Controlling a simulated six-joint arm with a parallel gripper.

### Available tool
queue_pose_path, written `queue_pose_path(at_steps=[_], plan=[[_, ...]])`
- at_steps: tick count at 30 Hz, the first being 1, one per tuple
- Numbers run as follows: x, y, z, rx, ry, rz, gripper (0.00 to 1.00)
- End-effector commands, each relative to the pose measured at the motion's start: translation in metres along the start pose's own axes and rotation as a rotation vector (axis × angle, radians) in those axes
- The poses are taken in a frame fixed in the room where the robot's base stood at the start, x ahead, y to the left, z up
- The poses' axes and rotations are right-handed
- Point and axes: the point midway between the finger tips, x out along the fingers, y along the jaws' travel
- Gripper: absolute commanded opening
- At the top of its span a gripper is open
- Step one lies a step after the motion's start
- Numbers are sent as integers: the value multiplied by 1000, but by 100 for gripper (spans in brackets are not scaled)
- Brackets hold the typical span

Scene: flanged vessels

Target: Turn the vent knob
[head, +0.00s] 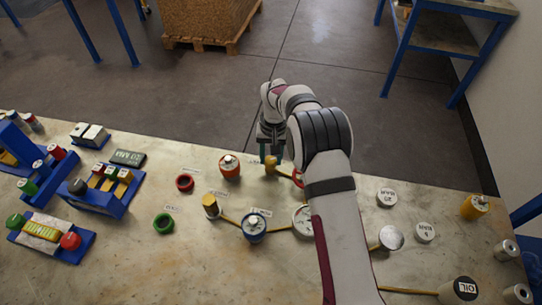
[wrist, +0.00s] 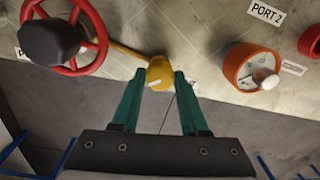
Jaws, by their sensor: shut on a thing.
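A yellow knob with a white mark (wrist: 159,75) sits between my gripper's green fingertips (wrist: 162,80) in the wrist view, and the jaws are closed on its sides. I take it for the vent knob, though its label is mostly hidden. In the head view, the yellow knob (head: 270,169) stands near the far edge of the table, below my gripper (head: 269,156). A yellow pipe (wrist: 128,51) runs from the knob toward a red handwheel (wrist: 99,38). The fingers point down onto the knob.
An orange-red vessel with a white-topped gauge (wrist: 250,68) stands close to the right in the wrist view, near a PORT 2 label (wrist: 266,13).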

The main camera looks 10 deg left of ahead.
Motion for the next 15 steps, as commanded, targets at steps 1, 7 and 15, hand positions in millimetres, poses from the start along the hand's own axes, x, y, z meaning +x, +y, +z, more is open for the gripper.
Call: queue_pose_path(at_steps=[1, 7, 15], plan=[[0, 0, 0, 38, 3, 0, 0], [0, 0, 0, 225, 12, 0, 0], [0, 0, 0, 441, 22, 0, 0]])
